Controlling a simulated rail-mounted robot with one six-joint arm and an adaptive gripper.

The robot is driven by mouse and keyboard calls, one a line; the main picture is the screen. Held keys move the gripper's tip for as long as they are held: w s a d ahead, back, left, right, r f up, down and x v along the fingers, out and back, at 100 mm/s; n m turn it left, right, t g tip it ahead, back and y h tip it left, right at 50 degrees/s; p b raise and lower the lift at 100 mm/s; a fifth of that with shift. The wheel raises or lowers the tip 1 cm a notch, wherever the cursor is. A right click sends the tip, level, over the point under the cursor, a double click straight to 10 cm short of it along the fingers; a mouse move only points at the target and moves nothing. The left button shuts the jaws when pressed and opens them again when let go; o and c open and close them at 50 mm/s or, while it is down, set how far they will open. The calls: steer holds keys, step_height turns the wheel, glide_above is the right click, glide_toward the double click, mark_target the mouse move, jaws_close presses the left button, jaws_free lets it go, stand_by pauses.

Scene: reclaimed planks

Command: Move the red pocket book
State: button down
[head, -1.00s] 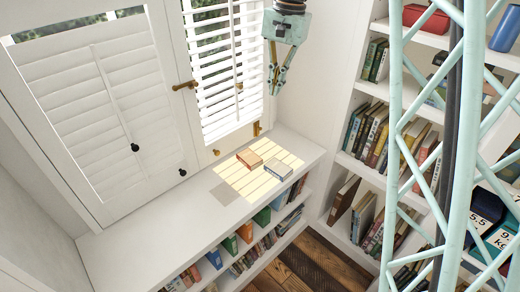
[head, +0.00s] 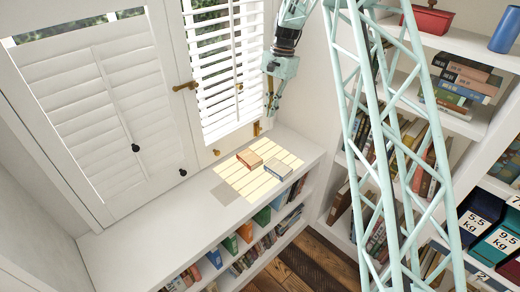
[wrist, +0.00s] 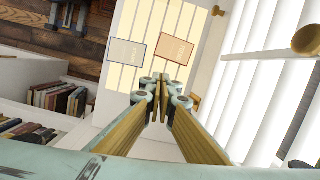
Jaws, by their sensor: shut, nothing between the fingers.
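A small orange-red pocket book (head: 249,158) lies flat on the white ledge (head: 150,225) below the shuttered window, in a sunlit patch. It also shows in the wrist view (wrist: 175,54), with a pale printed cover and an orange-brown border. A grey-blue book (head: 278,169) lies just to its right, and shows left of it in the wrist view (wrist: 126,52). My gripper (head: 271,117) is shut and empty, fingers pointing down, in the air above the ledge near the window. In the wrist view its fingertips (wrist: 163,78) meet just below the orange-red book, apart from it in height.
White shutters (head: 225,80) with brass handles stand close behind my gripper. Bookshelves run below the ledge and at the right, with weight-marked boxes (head: 480,220). A red container (head: 428,18) and blue cylinder (head: 505,33) are at upper right. The ledge's left part is clear.

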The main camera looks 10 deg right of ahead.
mark_target(249, 159)
steer(key=w+d+f+m, duration=0.1)
steer(key=w+f, duration=0.3)
steer(key=f, duration=0.7)
steer(key=shift+g, duration=0.3)
steer(key=b+x, duration=0.2)
steer(key=x, duration=0.8)
steer(key=shift+a, duration=0.15)
steer(key=shift+s+a+r, duration=0.1)
steer(key=shift+s+a, duration=0.6)
steer(key=shift+a, duration=0.35)
steer(key=shift+s+a+b, duration=0.35)
steer(key=shift+a, duration=0.3)
